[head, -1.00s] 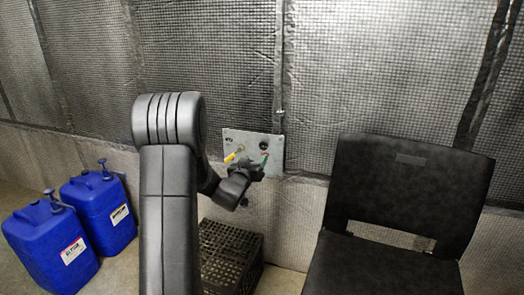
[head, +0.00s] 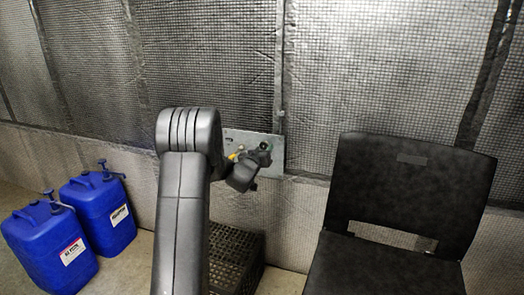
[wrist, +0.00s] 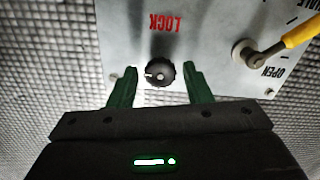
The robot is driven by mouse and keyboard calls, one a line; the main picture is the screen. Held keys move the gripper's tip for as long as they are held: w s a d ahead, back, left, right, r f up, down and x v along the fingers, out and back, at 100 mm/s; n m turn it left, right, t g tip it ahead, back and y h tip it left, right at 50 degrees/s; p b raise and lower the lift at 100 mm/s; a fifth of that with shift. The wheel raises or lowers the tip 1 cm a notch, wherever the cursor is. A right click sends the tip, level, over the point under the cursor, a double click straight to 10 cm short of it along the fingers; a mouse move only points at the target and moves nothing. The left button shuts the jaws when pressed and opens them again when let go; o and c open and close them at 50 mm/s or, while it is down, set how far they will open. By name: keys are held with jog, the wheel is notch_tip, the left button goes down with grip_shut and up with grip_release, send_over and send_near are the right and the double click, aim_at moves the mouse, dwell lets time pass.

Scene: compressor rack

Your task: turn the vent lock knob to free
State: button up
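The vent lock knob (wrist: 160,73) is small, black and ridged, on a grey panel (wrist: 215,35). In the wrist view its white mark points left, and upside-down red lettering "LOCK" stands above it. My gripper (wrist: 160,70) is open, with one green finger on each side of the knob. Gaps show between both fingers and the knob, and the grip is empty. In the head view the panel (head: 240,138) is on the wall, partly hidden by my arm and gripper (head: 258,160); the knob (head: 264,146) shows dark at its right.
A yellow-handled lever (wrist: 290,38) is on the same panel beside the "OPEN" lettering, right of my fingers in the wrist view. A black crate (head: 236,262) is on the floor below. Blue jugs (head: 100,212) stand left, and a black chair (head: 400,190) stands right.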

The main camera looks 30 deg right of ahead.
jog(key=c, duration=0.7)
jog(key=shift+p, duration=0.3)
jog(key=n+p, duration=0.2)
jog(key=n, duration=0.1)
jog(key=shift+r, duration=0.15)
jog(key=n+p, duration=0.2)
jog(key=n, duration=0.1)
jog(key=shift+s+n+p, duration=0.1)
jog(key=shift+n+p, duration=0.2)
jog(key=shift+p, duration=0.1)
jog(key=n+p, duration=0.2)
jog(key=n, duration=0.3)
jog(key=shift+p, duration=0.4)
jog(key=n+p, duration=0.2)
jog(key=n, duration=0.4)
jog(key=shift+n, duration=0.3)
